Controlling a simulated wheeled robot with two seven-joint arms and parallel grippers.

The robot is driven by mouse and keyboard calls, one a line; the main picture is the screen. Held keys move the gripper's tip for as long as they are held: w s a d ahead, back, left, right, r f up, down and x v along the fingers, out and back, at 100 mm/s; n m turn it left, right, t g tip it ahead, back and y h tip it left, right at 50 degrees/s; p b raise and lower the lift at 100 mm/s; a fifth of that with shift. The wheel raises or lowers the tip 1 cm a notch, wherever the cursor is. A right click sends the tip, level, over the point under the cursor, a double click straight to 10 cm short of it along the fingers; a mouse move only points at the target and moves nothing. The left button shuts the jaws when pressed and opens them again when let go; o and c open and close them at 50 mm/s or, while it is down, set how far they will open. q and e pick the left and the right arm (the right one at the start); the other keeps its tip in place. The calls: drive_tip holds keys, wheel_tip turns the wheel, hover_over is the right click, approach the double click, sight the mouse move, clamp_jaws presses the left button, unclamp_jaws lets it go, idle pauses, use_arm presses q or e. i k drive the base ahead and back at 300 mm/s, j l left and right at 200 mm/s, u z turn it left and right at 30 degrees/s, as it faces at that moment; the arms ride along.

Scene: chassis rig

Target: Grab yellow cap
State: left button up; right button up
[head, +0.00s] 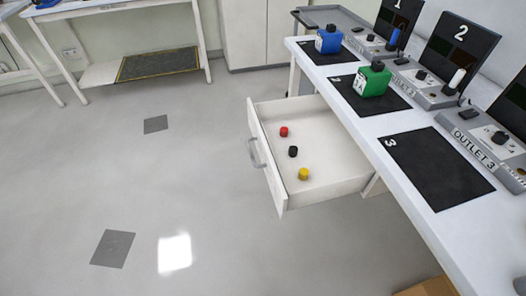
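The yellow cap (304,174) lies in the open white drawer (335,176), near its front right corner. A black cap (293,152) and a red cap (284,132) lie in the same drawer, in a rough line behind it. Nothing covers the yellow cap. Neither of my grippers shows in the head view.
The white table (427,223) above the drawer holds a blue canister (329,42) and a green canister (372,82) on black mats. The mat marked 3 (437,168) is empty. Outlet units line the table's back. The floor (190,190) left of the drawer is clear.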

sight(304, 173)
drive_tip(key=i+j+z, duration=0.1)
drive_tip(key=j+z, duration=0.2)
drive_tip(key=z, duration=0.15)
drive_tip(key=j+z, duration=0.75)
drive_tip(key=z, duration=0.2)
drive_tip(key=j+z, duration=0.45)
drive_tip(key=k+l, duration=0.05)
drive_tip(key=l, duration=0.05)
